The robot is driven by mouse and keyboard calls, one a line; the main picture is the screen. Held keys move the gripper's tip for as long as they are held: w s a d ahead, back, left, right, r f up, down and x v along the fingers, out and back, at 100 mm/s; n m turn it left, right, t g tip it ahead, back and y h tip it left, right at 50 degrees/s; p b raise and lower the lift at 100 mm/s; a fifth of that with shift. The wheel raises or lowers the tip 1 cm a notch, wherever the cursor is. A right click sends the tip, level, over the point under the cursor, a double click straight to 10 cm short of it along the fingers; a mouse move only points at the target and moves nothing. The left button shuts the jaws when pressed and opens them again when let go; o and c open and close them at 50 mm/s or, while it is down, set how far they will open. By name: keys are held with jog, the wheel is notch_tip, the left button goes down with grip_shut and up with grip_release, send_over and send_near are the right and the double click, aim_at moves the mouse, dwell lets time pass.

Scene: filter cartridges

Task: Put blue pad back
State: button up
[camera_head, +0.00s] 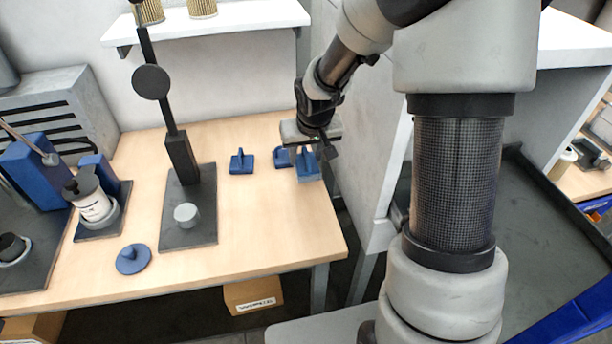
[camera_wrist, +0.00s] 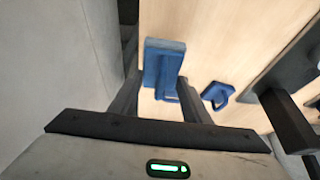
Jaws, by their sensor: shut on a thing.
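My gripper (camera_head: 318,145) is over the right end of the wooden table, shut on a blue pad (camera_head: 308,172) with an upright grip. The held pad shows as a flat blue block (camera_wrist: 164,55) ahead of the fingers (camera_wrist: 160,92) in the wrist view. I cannot tell whether it touches the table. A second blue pad (camera_head: 281,157) sits just left of it, partly hidden behind it. A third blue pad (camera_head: 241,162) stands farther left. A round blue disc with a knob (camera_head: 132,259) lies near the front edge.
A black stand on a dark base plate (camera_head: 203,232) rises mid-table. A holder with a white cartridge (camera_head: 95,206) and a blue device (camera_head: 32,172) stand at left. A white wall panel (camera_head: 372,140) is close right of my gripper. Bare wood (camera_head: 275,225) lies in front.

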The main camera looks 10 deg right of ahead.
aim_at(306, 168)
jog(key=shift+f+b, duration=0.45)
jog(key=shift+f, duration=2)
jog(key=shift+f, duration=0.15)
jog(key=o, duration=1)
